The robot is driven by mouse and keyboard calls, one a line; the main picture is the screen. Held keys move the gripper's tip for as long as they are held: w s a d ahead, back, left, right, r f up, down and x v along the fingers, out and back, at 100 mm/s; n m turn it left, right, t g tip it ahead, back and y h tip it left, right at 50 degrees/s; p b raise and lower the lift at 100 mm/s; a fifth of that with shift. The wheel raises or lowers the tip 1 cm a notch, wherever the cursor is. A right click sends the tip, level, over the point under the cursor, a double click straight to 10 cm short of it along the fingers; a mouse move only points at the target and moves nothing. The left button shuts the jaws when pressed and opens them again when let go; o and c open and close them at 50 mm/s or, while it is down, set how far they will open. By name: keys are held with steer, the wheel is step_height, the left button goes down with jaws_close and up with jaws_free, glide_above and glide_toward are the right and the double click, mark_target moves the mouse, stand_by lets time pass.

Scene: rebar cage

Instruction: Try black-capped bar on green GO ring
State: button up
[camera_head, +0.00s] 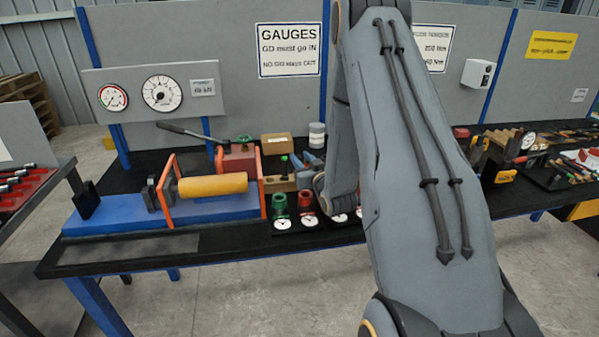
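A green ring gauge (280,203) stands on the dark bench top, left of a red ring gauge (306,202). Round white dials or labels lie in front of both. A tan wooden block (279,184) sits just behind the green ring, with a small green-topped piece (284,159) near it. I cannot make out a black-capped bar. My arm fills the middle right and comes down behind the rings' right side. Grey-blue parts at its lower end (312,162) may be my gripper, over the block's right side. Its fingers are too small and covered to read.
A blue bench rig with a yellow cylinder (212,185) and orange end frames stands left of the rings. A cardboard box (277,144) and white tin (317,135) stand behind. Other tools (510,150) crowd the right. My arm hides the bench middle.

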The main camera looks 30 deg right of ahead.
jaws_close()
steer(key=shift+r, duration=0.15)
